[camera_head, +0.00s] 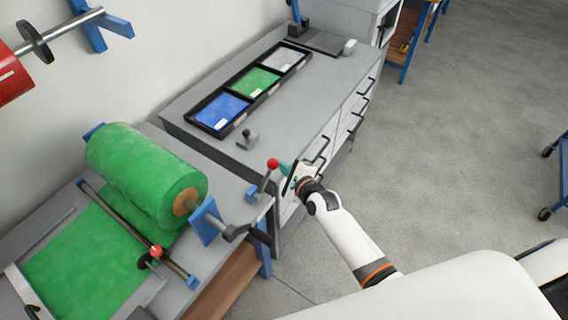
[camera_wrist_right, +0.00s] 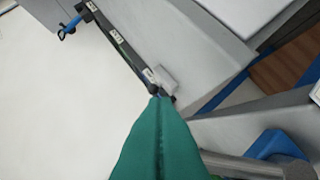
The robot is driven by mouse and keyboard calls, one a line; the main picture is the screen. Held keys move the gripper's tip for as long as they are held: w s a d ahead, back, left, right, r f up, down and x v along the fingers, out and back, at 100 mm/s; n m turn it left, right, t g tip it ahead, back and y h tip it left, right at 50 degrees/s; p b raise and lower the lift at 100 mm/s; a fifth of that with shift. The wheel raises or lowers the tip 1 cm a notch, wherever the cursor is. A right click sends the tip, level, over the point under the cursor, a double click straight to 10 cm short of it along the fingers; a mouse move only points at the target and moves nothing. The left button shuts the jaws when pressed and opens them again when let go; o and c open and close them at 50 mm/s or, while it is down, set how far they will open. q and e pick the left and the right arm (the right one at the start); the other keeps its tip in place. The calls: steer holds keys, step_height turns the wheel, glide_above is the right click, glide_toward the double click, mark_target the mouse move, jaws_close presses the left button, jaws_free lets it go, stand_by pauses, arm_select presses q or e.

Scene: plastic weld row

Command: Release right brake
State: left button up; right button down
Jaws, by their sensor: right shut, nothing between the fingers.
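The brake lever with a red ball knob (camera_head: 272,163) stands at the right end of the unwinding bench, rising from a small blue base (camera_head: 251,194). My right gripper (camera_head: 284,168) is just right of the red knob in the head view. Its teal fingers are shut and empty; I cannot tell whether they touch the knob. In the right wrist view the shut teal fingers (camera_wrist_right: 157,100) fill the lower middle, and no red knob shows. My left gripper is not in view.
A green film roll (camera_head: 150,175) sits on the bench, with a second red knob (camera_head: 156,251) on a bar in front. Behind is a grey cabinet (camera_head: 300,120) bearing a black tray of blue, green and grey sheets. Open floor lies to the right.

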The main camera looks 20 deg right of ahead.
mark_target(272, 161)
steer(key=shift+w, duration=0.1)
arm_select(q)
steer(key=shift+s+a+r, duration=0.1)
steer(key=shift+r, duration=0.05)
arm_select(e)
steer(key=shift+s+a+r+n, duration=0.2)
steer(key=shift+a+r+n, duration=0.1)
steer(key=shift+r, duration=0.15)
steer(key=s+a+r+n+t, duration=0.1)
steer(key=a+r+n+t, duration=0.1)
steer(key=shift+s+r+n+h, duration=0.25)
steer(key=shift+s+n+h, duration=0.15)
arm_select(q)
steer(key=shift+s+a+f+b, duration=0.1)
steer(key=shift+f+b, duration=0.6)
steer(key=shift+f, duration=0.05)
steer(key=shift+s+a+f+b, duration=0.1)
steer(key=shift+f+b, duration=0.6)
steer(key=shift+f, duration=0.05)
arm_select(e)
steer(key=shift+s+a+r+n+t, duration=0.3)
steer(key=shift+s+a+n+t, duration=0.3)
steer(key=shift+n, duration=0.25)
steer(key=shift+s+a+r+n+t, duration=0.35)
steer(key=shift+a+n+t, duration=0.1)
steer(key=shift+a+n, duration=0.3)
steer(key=shift+s+a+r+n+t, duration=0.3)
steer(key=shift+s+a+n+t, duration=0.25)
steer(key=shift+n, duration=0.35)
steer(key=shift+y, duration=0.3)
